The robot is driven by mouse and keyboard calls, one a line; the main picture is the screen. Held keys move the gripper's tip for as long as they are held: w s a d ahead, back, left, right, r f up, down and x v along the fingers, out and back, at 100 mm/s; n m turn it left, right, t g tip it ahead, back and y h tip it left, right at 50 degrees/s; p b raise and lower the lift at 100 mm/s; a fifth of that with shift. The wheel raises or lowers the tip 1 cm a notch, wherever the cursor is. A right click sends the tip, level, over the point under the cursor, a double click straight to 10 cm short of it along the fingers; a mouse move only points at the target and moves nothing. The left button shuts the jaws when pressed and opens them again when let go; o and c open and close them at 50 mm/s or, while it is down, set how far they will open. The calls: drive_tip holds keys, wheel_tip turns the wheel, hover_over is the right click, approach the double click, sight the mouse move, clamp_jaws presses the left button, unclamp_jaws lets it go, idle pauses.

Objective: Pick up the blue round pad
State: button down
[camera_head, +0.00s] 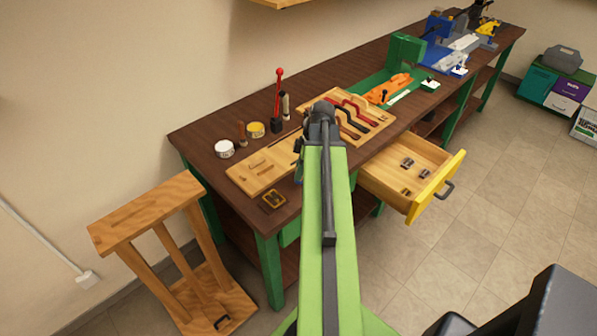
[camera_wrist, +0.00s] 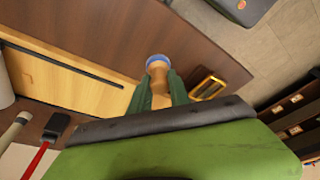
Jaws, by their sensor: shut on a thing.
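In the wrist view the blue round pad (camera_wrist: 158,59) shows as a blue disc at the end of a short tan wooden body. My gripper (camera_wrist: 158,86) has its two green fingers on either side of that tan body, shut on it. Brown bench top lies beyond the pad; I cannot tell whether the pad touches it.
A wooden tool board (camera_head: 255,178) lies on the dark bench (camera_head: 352,75). An open drawer (camera_head: 433,195) juts out; a wooden stand (camera_head: 150,205) stands left.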

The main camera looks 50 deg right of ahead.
wheel_tip(320, 180, up, 3)
drive_tip(key=shift+f+p, duration=0.15)
drive_tip(key=shift+p, duration=0.6)
drive_tip(key=s+d+r+p, duration=0.5)
drive_tip(key=d+r+p, duration=0.1)
drive_tip(key=d, duration=0.4)
drive_tip(key=shift+s+d, duration=0.2)
drive_tip(key=c, duration=1.9)
unclamp_jaws()
clamp_jaws()
